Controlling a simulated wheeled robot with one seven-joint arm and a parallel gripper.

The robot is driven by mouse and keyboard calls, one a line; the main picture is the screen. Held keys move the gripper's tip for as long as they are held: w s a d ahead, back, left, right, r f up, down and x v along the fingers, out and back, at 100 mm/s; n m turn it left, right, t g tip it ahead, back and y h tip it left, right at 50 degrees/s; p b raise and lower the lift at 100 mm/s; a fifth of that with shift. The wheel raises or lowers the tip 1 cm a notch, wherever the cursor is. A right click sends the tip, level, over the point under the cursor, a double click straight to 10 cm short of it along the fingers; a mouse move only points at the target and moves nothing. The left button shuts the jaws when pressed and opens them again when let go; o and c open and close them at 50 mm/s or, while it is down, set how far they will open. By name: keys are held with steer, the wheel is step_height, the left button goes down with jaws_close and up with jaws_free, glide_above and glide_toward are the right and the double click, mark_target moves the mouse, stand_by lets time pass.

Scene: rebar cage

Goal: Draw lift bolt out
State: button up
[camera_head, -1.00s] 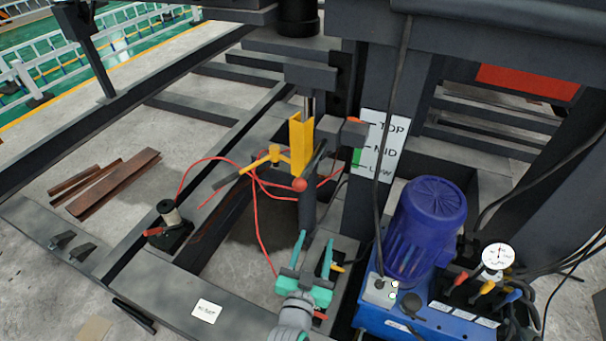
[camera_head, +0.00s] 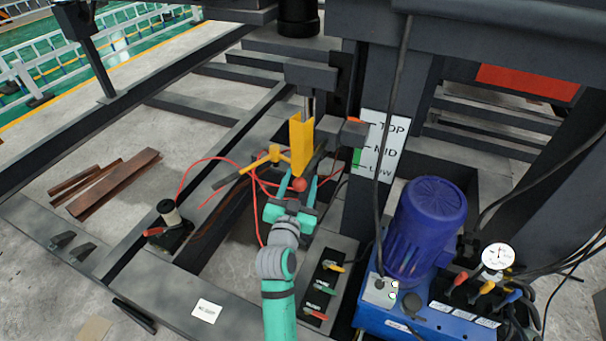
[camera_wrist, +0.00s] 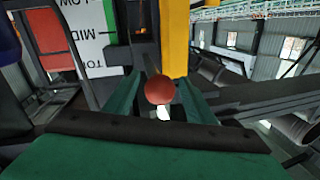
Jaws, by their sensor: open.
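A red ball knob (camera_head: 299,185) sits at the end of a dark rod, just below the yellow channel piece (camera_head: 301,147). I take this knob to be the bolt's handle; the bolt's body is mostly hidden. My gripper (camera_head: 298,181) is open, with its teal fingers on either side of the knob. In the wrist view the knob (camera_wrist: 160,90) shows between the two fingers, with a gap on each side. I cannot tell how deep it lies between them.
A yellow T-shaped handle (camera_head: 272,157) with red hoses lies just left of the gripper. A TOP/MID/LOW plate (camera_head: 378,147) is on the post at right. A blue motor (camera_head: 428,230) and a lever panel (camera_head: 323,285) stand nearer.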

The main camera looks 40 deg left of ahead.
mark_target(303, 174)
steer(key=shift+x, duration=1.5)
